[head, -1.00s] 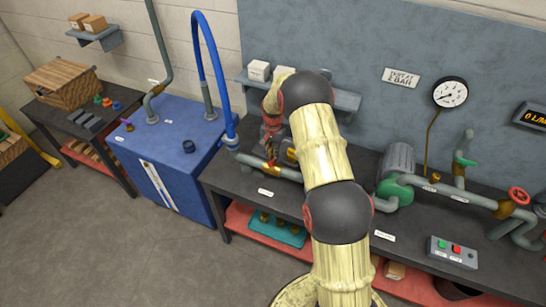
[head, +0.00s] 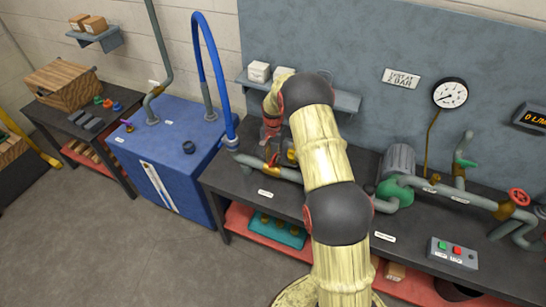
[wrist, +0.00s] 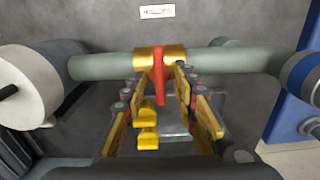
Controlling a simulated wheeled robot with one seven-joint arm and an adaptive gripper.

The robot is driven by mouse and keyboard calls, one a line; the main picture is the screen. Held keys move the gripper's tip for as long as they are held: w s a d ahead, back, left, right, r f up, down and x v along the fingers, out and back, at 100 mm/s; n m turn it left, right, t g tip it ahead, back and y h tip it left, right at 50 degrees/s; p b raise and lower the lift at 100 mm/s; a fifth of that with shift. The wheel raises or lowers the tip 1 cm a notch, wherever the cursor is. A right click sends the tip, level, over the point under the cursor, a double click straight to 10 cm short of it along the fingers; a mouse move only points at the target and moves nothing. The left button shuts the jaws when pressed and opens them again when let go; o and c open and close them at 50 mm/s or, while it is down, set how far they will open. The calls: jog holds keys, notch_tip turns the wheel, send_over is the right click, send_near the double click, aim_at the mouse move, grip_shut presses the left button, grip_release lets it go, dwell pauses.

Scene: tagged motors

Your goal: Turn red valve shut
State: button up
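The red valve lever (wrist: 158,78) sits on a brass valve body (wrist: 160,56) in a horizontal grey pipe. In the wrist view the lever lies across the pipe line and reaches between my fingertips. My gripper (wrist: 161,92) is open around the lever, with a finger on each side and small gaps showing. In the head view the brass fitting (head: 272,170) shows at the left end of the dark bench, and my arm hides much of the gripper. A red handwheel (head: 519,197) is on another pipe at the right.
A blue tank (head: 165,150) with a blue hose stands left of the bench. A grey motor (head: 398,162), a gauge (head: 450,93) and a button box (head: 453,253) are to the right. A wall shelf (head: 345,101) with white boxes is behind my arm.

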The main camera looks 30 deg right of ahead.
aim_at(273, 158)
jog(key=shift+r, duration=0.1)
notch_tip(273, 158, up, 12)
dwell(0.5)
jog(key=shift+n, duration=0.3)
